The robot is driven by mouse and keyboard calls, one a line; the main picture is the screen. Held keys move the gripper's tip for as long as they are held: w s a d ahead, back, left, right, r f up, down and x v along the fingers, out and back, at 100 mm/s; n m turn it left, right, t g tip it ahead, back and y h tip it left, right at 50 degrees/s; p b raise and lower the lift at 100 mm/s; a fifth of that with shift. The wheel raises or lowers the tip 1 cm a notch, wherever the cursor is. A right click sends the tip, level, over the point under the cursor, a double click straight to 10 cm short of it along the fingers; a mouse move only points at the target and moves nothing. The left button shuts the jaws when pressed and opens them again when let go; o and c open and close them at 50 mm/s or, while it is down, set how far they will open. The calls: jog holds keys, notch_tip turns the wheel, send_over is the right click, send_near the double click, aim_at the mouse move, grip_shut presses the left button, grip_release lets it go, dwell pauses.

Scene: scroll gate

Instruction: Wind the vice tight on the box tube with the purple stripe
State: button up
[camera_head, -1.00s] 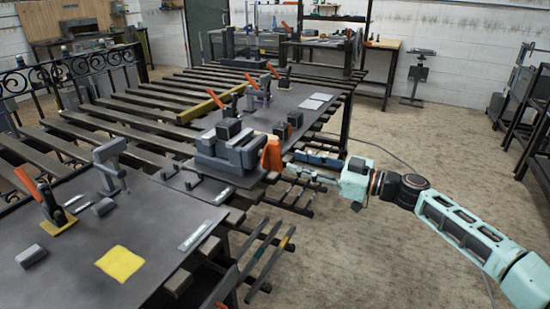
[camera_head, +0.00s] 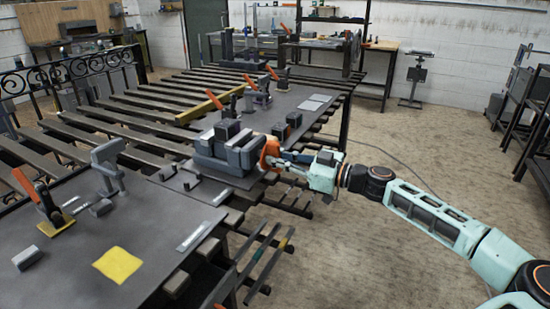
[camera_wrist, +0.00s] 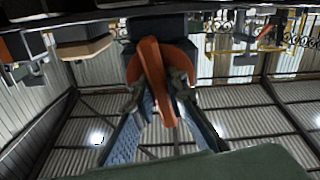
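The grey vice (camera_head: 232,152) stands on a plate at the right edge of the bench. A dark block sits on its top. Its orange handle (camera_head: 267,154) is on the side facing my arm. My gripper (camera_head: 284,157) is at this handle, reaching in from the right. In the wrist view, the orange handle (camera_wrist: 150,72) lies between the two fingertips of my gripper (camera_wrist: 157,90). The fingers are very close to it on both sides; whether they press on it I cannot tell. I cannot make out a purple stripe, nor any tube between the jaws.
Bars with coloured ends (camera_head: 284,243) stick out below the bench edge. A yellow sheet (camera_head: 118,265), a grey block (camera_head: 29,257) and an orange-handled clamp (camera_head: 45,205) are on the near bench. The floor to the right is open.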

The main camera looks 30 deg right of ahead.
grip_shut()
jog(key=shift+m, duration=0.3)
